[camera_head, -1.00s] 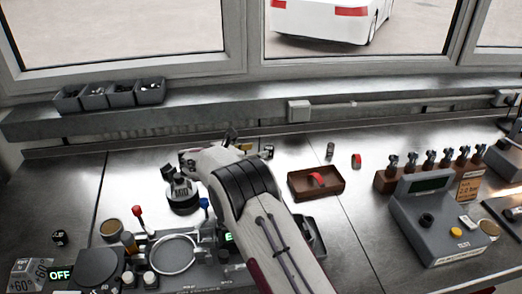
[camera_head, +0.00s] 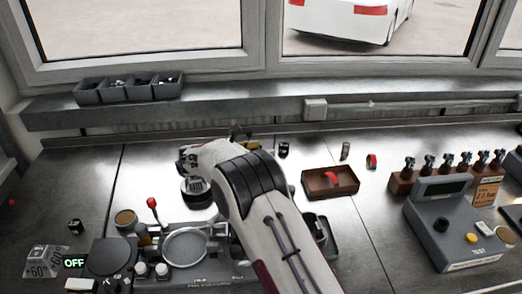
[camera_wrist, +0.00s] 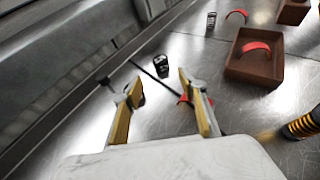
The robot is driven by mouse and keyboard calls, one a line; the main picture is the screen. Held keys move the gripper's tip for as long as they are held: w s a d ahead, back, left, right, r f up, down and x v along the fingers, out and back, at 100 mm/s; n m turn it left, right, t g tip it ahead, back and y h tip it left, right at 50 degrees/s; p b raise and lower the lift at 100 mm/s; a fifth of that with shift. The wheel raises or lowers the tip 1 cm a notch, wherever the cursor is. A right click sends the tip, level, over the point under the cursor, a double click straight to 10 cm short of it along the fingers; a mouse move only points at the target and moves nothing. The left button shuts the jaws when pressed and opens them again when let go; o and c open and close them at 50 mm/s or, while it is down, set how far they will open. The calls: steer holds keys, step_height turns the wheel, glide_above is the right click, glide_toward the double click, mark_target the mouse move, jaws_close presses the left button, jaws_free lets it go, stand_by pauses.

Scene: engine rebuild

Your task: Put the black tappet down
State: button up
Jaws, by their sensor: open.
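The black tappet (camera_head: 283,149) stands on the steel bench near the back, just right of my gripper (camera_head: 243,136) in the head view. In the wrist view the black tappet (camera_wrist: 161,66) is a small dark cylinder with pale marks, just beyond the fingertips and apart from both. My gripper (camera_wrist: 160,86) is open in the wrist view, its yellow-padded fingers spread with nothing held. In the head view my arm hides part of the gripper.
A brown tray (camera_head: 319,191) with a red curved piece stands to the right. The grey test unit (camera_head: 446,238) is at the right.

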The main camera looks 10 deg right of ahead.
step_height(320, 180, up, 18)
steer(key=w+a+n+t+y, duration=0.1)
steer(key=w+n+t+y, duration=0.3)
steer(key=n, duration=0.7)
steer(key=s+a+r+n+t+y, duration=0.2)
steer(key=s+r+n+y, duration=0.6)
steer(key=s+r+n, duration=0.45)
steer(key=s+d+f+n+g+y, duration=0.1)
steer(key=s+f+n+g, duration=0.1)
steer(key=s+n, duration=0.6)
steer(key=s+d+f+n+g+y, duration=0.1)
steer(key=s+f+n+g, duration=0.3)
steer(key=s, duration=0.7)
steer(key=s+d+f+n+g+h, duration=0.1)
steer(key=s+d+f+n, duration=0.2)
steer(key=s, duration=0.5)
steer(key=s+d+f+n+g+h, duration=0.1)
steer(key=s+d+f+n, duration=0.2)
steer(key=s, duration=0.6)
steer(key=s+d+f+n+g+h, duration=0.1)
steer(key=s+d+f+n, duration=0.2)
steer(key=s, duration=0.5)
step_height(320, 180, down, 2)
steer(key=shift+s+d+f+n+h, duration=0.1)
steer(key=shift+s+d+n+h, duration=0.15)
steer(key=shift+n, duration=0.5)
